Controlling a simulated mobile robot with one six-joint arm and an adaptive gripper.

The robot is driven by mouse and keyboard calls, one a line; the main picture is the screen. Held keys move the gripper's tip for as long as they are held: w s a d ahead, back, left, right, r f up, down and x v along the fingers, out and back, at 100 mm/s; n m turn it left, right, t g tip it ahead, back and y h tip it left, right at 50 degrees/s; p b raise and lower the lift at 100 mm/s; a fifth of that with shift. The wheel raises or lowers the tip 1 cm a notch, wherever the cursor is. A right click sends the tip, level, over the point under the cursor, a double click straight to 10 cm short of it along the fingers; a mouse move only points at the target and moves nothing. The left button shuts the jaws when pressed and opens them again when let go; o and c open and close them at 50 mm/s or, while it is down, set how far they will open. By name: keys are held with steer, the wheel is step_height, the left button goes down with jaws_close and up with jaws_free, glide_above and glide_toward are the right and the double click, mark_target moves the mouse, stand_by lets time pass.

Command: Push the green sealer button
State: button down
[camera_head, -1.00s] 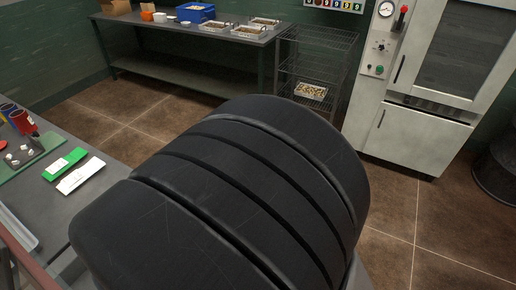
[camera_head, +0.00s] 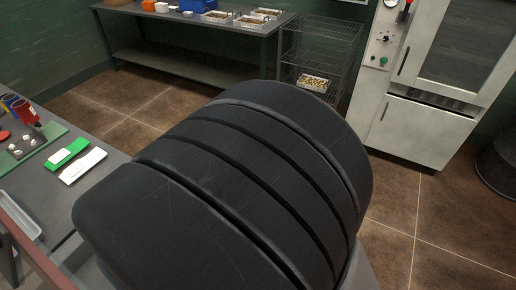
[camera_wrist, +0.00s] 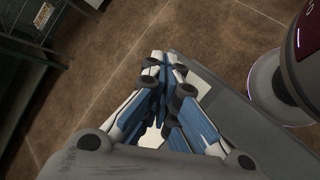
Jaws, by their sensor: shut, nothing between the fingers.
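A small green button (camera_head: 383,60) shows on the control panel of the white cabinet (camera_head: 411,130) at the upper right of the head view. Whether this panel belongs to the sealer, I cannot tell. A second tiny green spot lies left of it, too small to make out. My gripper (camera_wrist: 165,62) shows in the wrist view, its blue and grey fingers drawn together with nothing between them. It hangs over the brown tiled floor, away from any button. My gripper is not visible in the head view, where a large black ribbed form hides the middle.
A steel bench (camera_head: 253,30) with bins and trays stands along the back wall. A wire rack (camera_head: 320,50) stands between it and the cabinet. A grey table (camera_head: 50,190) with green and white packets is at left.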

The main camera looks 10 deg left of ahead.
steer(key=shift+f, duration=0.1)
stand_by(0.4)
steer(key=shift+f+b, duration=0.4)
steer(key=shift+r, duration=0.1)
steer(key=shift+r+p, duration=0.35)
steer(key=shift+r, duration=0.05)
step_height(320, 180, up, 6)
steer(key=p, duration=0.5)
stand_by(0.5)
